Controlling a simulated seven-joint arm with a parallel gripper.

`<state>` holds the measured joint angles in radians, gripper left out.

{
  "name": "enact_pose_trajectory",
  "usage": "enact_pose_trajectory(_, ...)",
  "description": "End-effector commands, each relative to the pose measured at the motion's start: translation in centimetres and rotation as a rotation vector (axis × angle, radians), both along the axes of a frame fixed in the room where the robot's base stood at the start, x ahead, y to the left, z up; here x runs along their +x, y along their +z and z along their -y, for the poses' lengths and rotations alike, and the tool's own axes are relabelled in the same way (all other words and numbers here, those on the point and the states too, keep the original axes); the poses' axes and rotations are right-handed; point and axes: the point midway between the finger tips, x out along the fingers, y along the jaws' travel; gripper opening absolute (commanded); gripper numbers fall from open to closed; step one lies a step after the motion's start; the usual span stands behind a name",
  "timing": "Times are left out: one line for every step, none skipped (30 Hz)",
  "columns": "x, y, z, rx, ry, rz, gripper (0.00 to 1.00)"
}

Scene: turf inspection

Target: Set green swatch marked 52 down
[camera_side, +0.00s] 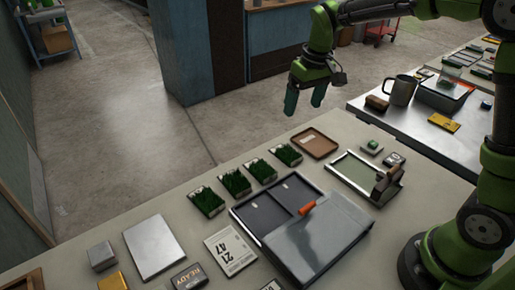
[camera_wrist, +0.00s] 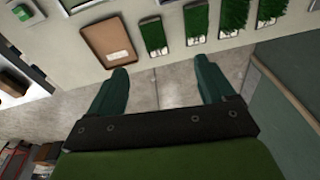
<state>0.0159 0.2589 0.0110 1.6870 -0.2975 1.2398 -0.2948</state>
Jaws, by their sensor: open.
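Several green turf swatches lie in a row along the far edge of the bench; the one nearest the tray (camera_side: 286,154) also shows in the wrist view (camera_wrist: 153,36). Each has a small white label, too small to read, so I cannot tell which is marked 52. A brown tray (camera_side: 314,143) lies at the row's right end, empty but for a pale label; it also shows in the wrist view (camera_wrist: 108,40). My gripper (camera_side: 305,100) is open and empty, raised above and apart from the swatches. In the wrist view its fingers (camera_wrist: 162,76) are spread over the floor beyond the bench edge.
A grey case (camera_side: 318,245) with an orange handle and dark compartments stands in front of the swatches. A framed green panel (camera_side: 357,172) lies to its right. A card reading 21 47 (camera_side: 230,250) and a silver plate (camera_side: 155,247) lie left. A mug (camera_side: 401,90) stands on the second table.

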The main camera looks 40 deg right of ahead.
Motion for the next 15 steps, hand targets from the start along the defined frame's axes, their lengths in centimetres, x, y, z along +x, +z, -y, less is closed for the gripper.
enact_pose_trajectory(-2.0,1.9,-0.3,0.015,-0.021,0.05,0.82)
enact_pose_trajectory(-3.1,2.7,-0.5,0.027,-0.036,0.073,0.82)
enact_pose_trajectory(-4.6,3.7,-0.7,0.041,-0.054,0.107,0.82)
enact_pose_trajectory(-5.7,4.2,-0.9,0.052,-0.068,0.133,0.82)
enact_pose_trajectory(-6.8,4.8,-1.1,0.064,-0.082,0.157,0.82)
enact_pose_trajectory(-8.3,5.4,-1.3,0.08,-0.102,0.191,0.82)
enact_pose_trajectory(-9.4,5.7,-1.4,0.093,-0.115,0.215,0.82)
enact_pose_trajectory(-10.5,6.0,-1.6,0.105,-0.129,0.24,0.82)
enact_pose_trajectory(-12.0,6.3,-1.8,0.122,-0.148,0.271,0.82)
enact_pose_trajectory(-13.0,6.4,-1.9,0.136,-0.162,0.295,0.82)
enact_pose_trajectory(-14.0,6.4,-2.0,0.149,-0.175,0.317,0.82)
enact_pose_trajectory(-15.2,6.4,-2.2,0.164,-0.191,0.344,0.82)
enact_pose_trajectory(-16.0,6.3,-2.3,0.177,-0.202,0.361,0.82)
enact_pose_trajectory(-16.7,6.2,-2.3,0.187,-0.213,0.378,0.82)
enact_pose_trajectory(-17.5,6.0,-2.5,0.2,-0.226,0.397,0.82)
